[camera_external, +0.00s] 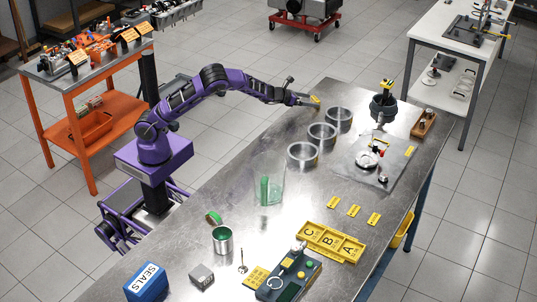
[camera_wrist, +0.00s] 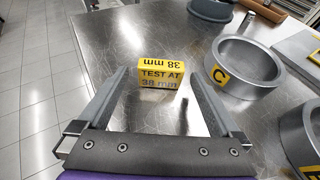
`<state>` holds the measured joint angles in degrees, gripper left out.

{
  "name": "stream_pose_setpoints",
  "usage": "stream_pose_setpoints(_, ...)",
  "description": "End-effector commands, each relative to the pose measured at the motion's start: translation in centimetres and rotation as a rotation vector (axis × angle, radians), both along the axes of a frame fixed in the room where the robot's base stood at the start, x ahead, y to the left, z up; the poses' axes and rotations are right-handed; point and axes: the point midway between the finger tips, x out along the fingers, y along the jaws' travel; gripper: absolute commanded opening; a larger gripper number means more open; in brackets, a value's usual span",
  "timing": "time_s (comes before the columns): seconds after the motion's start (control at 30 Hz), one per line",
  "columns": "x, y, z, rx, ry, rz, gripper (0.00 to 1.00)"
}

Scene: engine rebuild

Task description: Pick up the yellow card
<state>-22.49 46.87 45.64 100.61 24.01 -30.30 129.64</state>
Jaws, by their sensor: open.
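A small folded yellow card (camera_wrist: 162,76) printed "TEST AT 38 mm" stands on the steel table in the wrist view. It also shows in the external view (camera_external: 315,99), at the tip of my gripper (camera_external: 304,101). In the wrist view my gripper (camera_wrist: 157,78) is open, with one finger on each side of the card's near face. The card lies at the fingertips, and I cannot tell whether either finger touches it. Other small yellow cards (camera_external: 353,210) lie farther down the table.
Three metal rings (camera_external: 322,135) stand right of the card; one bears a yellow C label (camera_wrist: 221,74). A dark round pot (camera_external: 383,107) stands beyond. The table's left edge (camera_wrist: 77,50) is close by. Bare steel (camera_wrist: 135,35) surrounds the card.

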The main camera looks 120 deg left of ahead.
Motion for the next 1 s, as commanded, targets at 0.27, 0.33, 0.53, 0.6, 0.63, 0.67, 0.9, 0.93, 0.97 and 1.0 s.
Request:
stream_pose_setpoints(0.27,1.5,2.2,-1.2,0.0,0.0,0.001,1.0)
stream_pose_setpoints(0.33,1.6,2.3,-1.2,0.0,0.0,0.001,1.0)
stream_pose_setpoints(0.53,1.6,2.2,-1.2,0.0,0.0,0.001,0.93)
stream_pose_setpoints(0.6,1.6,2.2,-1.2,0.0,0.0,0.001,0.8)
stream_pose_setpoints(0.63,1.6,2.2,-1.2,0.0,0.0,0.001,0.75)
stream_pose_setpoints(0.67,1.6,2.2,-1.2,0.0,0.0,0.001,0.69)
stream_pose_setpoints(0.9,1.6,2.2,-1.2,0.0,0.0,0.001,0.26)
stream_pose_setpoints(0.93,1.6,2.2,-1.2,0.0,0.0,0.001,0.21)
stream_pose_setpoints(0.97,1.6,2.2,-1.2,0.0,0.0,0.001,0.21)
stream_pose_setpoints(1.0,1.6,2.2,-1.2,0.0,0.0,0.001,0.21)
